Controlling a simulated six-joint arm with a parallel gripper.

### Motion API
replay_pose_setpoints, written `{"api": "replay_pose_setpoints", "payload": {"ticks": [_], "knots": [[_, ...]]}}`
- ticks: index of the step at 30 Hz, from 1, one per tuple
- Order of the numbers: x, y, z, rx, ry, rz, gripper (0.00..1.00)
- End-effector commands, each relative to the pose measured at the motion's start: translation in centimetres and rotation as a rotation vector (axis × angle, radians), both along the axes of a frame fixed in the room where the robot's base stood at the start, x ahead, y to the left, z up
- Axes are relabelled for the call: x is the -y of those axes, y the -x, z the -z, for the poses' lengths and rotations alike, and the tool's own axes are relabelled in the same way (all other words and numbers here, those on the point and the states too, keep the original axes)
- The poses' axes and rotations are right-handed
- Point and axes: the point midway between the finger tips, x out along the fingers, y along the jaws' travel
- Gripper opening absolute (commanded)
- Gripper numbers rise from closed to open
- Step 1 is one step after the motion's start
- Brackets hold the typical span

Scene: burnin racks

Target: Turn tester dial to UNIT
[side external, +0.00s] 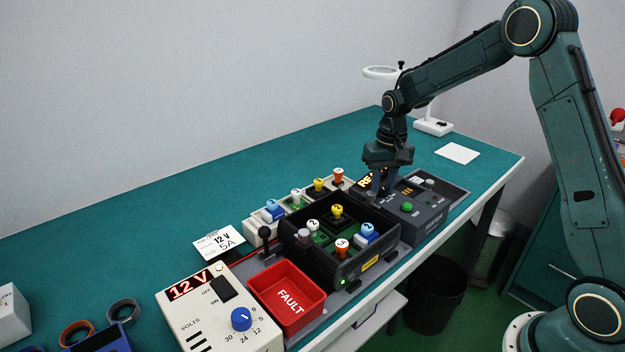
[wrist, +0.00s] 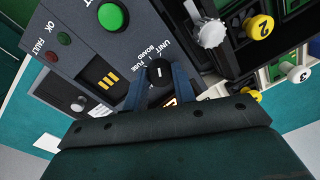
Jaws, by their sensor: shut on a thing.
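The tester (side external: 432,222) is a dark grey box at the right end of the row in the side external view. Its dial (wrist: 160,72) is a black round knob with a white line, beside the printed words UNIT, FUSE and BOARD (wrist: 152,52). The line runs roughly up and down in the wrist view; I cannot tell which word it points at. My gripper (wrist: 160,88) points down over the tester, its two fingers on either side of the dial, shut on it. In the side view my gripper (side external: 382,188) hides the dial.
A green button (wrist: 112,17) and OK and FAULT lamps are on the tester. A black rack (side external: 320,262) with coloured-topped units stands left of it. A red FAULT bin (side external: 287,297) and a 12 V supply (side external: 217,318) stand further left.

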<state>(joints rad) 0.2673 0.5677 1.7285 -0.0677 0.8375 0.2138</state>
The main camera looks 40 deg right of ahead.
Motion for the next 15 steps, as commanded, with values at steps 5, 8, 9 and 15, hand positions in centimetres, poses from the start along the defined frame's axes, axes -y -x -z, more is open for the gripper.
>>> {"api": "replay_pose_setpoints", "payload": {"ticks": [5, 8, 9, 15], "knots": [[-0.03, -0.04, -0.18, 0.003, 0.0, 0.115, 0.04], [-0.03, -0.04, -0.18, 0.003, 0.0, 0.16, 0.04], [-0.03, -0.04, -0.18, 0.003, 0.0, 0.175, 0.04], [-0.03, -0.05, -0.19, 0.003, 0.001, 0.212, 0.04]]}}
